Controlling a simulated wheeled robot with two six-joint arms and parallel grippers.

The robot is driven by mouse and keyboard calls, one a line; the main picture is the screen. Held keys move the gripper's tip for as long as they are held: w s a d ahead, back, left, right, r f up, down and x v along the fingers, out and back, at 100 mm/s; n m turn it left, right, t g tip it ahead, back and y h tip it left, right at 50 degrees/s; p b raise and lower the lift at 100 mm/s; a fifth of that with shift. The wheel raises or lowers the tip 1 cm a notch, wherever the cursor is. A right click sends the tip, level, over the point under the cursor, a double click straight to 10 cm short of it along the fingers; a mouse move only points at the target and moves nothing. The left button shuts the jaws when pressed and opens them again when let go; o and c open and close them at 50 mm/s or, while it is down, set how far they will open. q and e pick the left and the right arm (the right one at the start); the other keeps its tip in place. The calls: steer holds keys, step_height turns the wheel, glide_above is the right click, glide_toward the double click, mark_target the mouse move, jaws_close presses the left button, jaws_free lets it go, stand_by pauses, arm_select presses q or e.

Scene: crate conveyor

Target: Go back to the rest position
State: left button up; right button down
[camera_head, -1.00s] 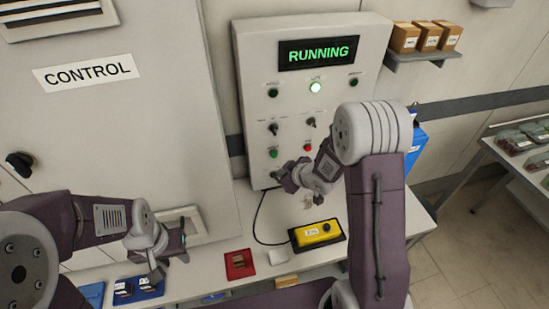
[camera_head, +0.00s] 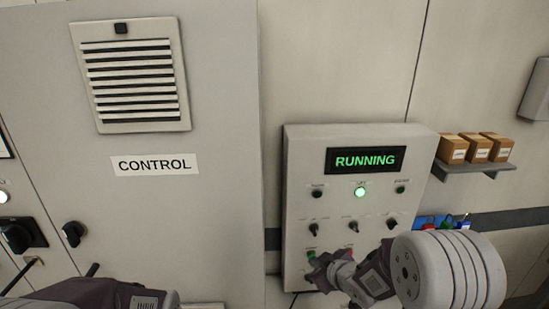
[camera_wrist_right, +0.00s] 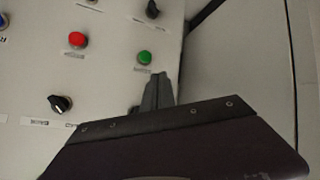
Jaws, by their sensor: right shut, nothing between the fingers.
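My right gripper (camera_head: 318,272) is in front of the lower left part of the control box (camera_head: 300,165), by the green button (camera_head: 312,256). In the right wrist view its fingers (camera_wrist_right: 158,92) are shut together and empty, with the fingertips just below the green button (camera_wrist_right: 144,57). I cannot tell whether they touch the box. My left arm (camera_head: 95,292) shows only as a link along the bottom left edge, and its gripper is out of view.
The box's display (camera_head: 365,160) reads RUNNING, and a lamp (camera_head: 360,192) below it is lit. A big cabinet (camera_head: 215,220) marked CONTROL stands left. A shelf (camera_head: 472,170) with small cardboard boxes hangs right. A red button (camera_wrist_right: 77,40) and black knob (camera_wrist_right: 60,103) show nearby.

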steer(key=s+d+f+m+g+h, duration=0.1)
steer(key=s+m+g, duration=0.3)
steer(key=s, duration=0.7)
steer(key=s+d+f+m+g+h, duration=0.1)
steer(key=s+d+f+m+g, duration=0.1)
steer(key=s, duration=1)
steer(key=f+m+g, duration=0.1)
steer(key=m+g, duration=0.1)
steer(key=g, duration=0.1)
steer(key=shift+d+f+h, duration=0.2)
steer(key=shift+d+h, duration=0.05)
steer(key=shift+h, duration=0.15)
steer(key=shift+s, duration=0.2)
